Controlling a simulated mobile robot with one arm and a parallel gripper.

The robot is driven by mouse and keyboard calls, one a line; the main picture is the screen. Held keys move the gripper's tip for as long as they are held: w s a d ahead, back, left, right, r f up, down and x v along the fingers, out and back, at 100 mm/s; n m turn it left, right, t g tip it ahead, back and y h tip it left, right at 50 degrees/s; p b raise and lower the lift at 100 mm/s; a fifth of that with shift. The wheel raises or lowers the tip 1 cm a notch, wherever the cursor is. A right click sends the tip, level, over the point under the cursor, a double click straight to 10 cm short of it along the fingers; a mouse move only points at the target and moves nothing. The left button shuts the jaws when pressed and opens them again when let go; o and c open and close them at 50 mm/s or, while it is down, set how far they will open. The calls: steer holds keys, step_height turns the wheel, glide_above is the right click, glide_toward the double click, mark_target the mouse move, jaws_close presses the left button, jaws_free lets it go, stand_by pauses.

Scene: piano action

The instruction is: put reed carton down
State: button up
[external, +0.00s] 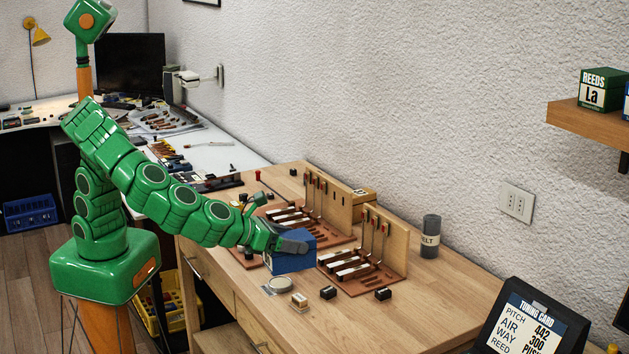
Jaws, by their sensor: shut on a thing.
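My gripper (293,244) is shut on a blue carton (291,263) at the front left of the wooden workbench (420,310). I take the blue carton for the reed carton; no label shows on its visible sides. The fingers cover its upper part. The carton looks upright and close to the bench top; I cannot tell whether its base touches the wood. A green carton marked "REEDS La" (603,91) stands on the wall shelf (585,124) at the upper right.
Two piano action models with upright boards (394,238) stand behind and right of the carton. A round dish (282,286) and small blocks (328,292) lie in front. A felt canister (430,236) stands by the wall. A tuning card (528,325) is at the right.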

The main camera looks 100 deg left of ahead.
step_height(320, 180, up, 2)
steer(key=w+a+m+t+h, duration=0.25)
steer(key=w+a, duration=0.45)
steer(key=w, duration=0.4)
steer(key=w+a+m+t+h, duration=0.1)
steer(key=w+a+m+h, duration=0.15)
steer(key=w+a, duration=0.7)
steer(key=w+a+r+m+h, duration=0.1)
steer(key=w+a+m+h, duration=0.15)
steer(key=a, duration=0.75)
steer(key=w+a+r+m+h, duration=0.1)
steer(key=w+a, duration=0.2)
steer(key=a, duration=0.7)
steer(key=s+a+m+h, duration=0.1)
steer(key=s+a, duration=0.2)
steer(key=a, duration=0.5)
steer(key=s+a+m+h, duration=0.15)
steer(key=s+a, duration=0.25)
steer(key=a, duration=0.4)
steer(key=s+a+f+m+g+h, duration=0.1)
steer(key=s+a+f+h, duration=0.15)
steer(key=s+a, duration=2.3)
steer(key=shift+s+d+f, duration=0.1)
steer(key=shift+s+f, duration=0.1)
steer(key=shift+f, duration=2.65)
steer(key=shift+s+f, duration=0.25)
steer(key=shift+f, duration=2.65)
steer(key=shift+s+d+f, duration=0.1)
steer(key=shift+s+f, duration=0.1)
steer(key=shift+f, duration=2.65)
